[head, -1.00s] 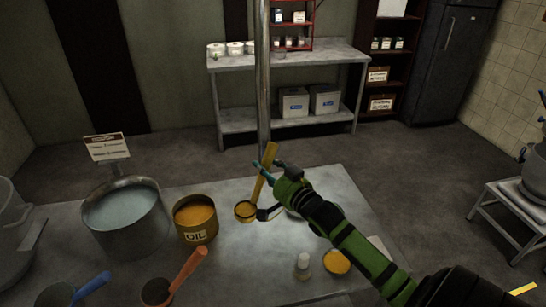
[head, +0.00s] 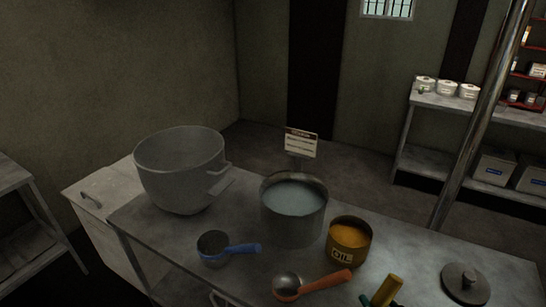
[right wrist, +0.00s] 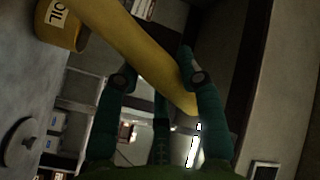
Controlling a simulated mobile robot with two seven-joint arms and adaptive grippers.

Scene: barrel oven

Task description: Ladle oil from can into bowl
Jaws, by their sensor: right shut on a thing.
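The oil can (head: 342,254), a yellow tin marked OIL with orange-yellow contents, stands on the metal table. It also shows at the upper left of the right wrist view (right wrist: 60,30). My right gripper (head: 378,298) is at the bottom edge of the head view, in front of the can and right of it. Its teal fingers are shut on the yellow handle of a ladle (head: 388,289), which crosses the right wrist view (right wrist: 135,55). The ladle's cup is out of view. A large grey bowl-like pot (head: 180,170) stands at the table's left end; no contents can be made out.
A metal pot of pale liquid (head: 290,222) stands between the large pot and the can. A blue-handled scoop (head: 243,249) and an orange-handled ladle (head: 325,282) lie in front. A round lid (head: 465,285) is at right. A steel pole (head: 482,110) rises behind the table.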

